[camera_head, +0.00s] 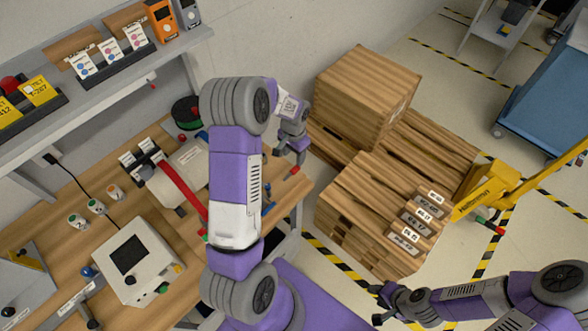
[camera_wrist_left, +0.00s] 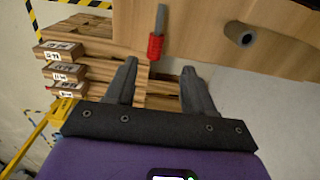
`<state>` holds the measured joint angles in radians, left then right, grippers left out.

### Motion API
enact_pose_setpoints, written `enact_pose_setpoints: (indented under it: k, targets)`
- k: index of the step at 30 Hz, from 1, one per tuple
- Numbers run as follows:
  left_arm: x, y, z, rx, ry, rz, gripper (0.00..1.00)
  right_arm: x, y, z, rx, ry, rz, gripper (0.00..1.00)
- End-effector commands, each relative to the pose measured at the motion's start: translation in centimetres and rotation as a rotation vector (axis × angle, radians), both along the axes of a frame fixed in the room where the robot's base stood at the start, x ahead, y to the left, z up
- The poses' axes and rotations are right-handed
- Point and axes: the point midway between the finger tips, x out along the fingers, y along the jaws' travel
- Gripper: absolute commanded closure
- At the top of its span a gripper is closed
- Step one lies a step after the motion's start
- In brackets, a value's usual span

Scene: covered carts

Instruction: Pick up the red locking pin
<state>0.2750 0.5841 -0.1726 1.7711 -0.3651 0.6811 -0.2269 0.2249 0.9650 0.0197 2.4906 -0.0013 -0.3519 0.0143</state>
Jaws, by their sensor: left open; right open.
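The red locking pin (camera_head: 292,172) lies near the right edge of the wooden workbench. In the left wrist view its red grip (camera_wrist_left: 155,48) is at the bench edge, with a grey shaft pointing up the picture. My left gripper (camera_head: 289,156) is open and empty close to the pin. In the wrist view the pin is just beyond the gap between the fingertips (camera_wrist_left: 160,68), not between the fingers. My right gripper (camera_head: 378,304) is open and empty, over the floor at the lower right.
A dark grey cylinder (camera_wrist_left: 240,34) is on the bench to the right of the pin. Wooden pallets (camera_head: 360,210) with labelled blocks and a wooden crate (camera_head: 365,90) stand beside the bench. A white device (camera_head: 135,262), a spool (camera_head: 187,112) and a shelf (camera_head: 110,85) are at the left.

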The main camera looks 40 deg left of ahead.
Motion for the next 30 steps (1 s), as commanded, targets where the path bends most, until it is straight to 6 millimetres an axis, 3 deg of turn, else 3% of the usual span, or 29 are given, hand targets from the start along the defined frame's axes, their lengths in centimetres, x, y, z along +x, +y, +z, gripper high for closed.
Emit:
enact_pose_setpoints:
  k: [13,23,30]
  targets:
    - [0.0,-0.8,-6.0,-0.003,0.004,0.001,0.47,0.0,0.0,0.7,0.000,-0.001,0.000,0.57]
    - [0.0,-0.8,-6.7,-0.002,0.000,0.001,0.47,0.0,0.0,0.8,0.000,-0.001,0.000,0.57]
    - [0.0,-0.8,-6.7,-0.002,0.000,0.001,0.83,0.0,0.0,0.7,0.000,0.000,0.000,0.57]
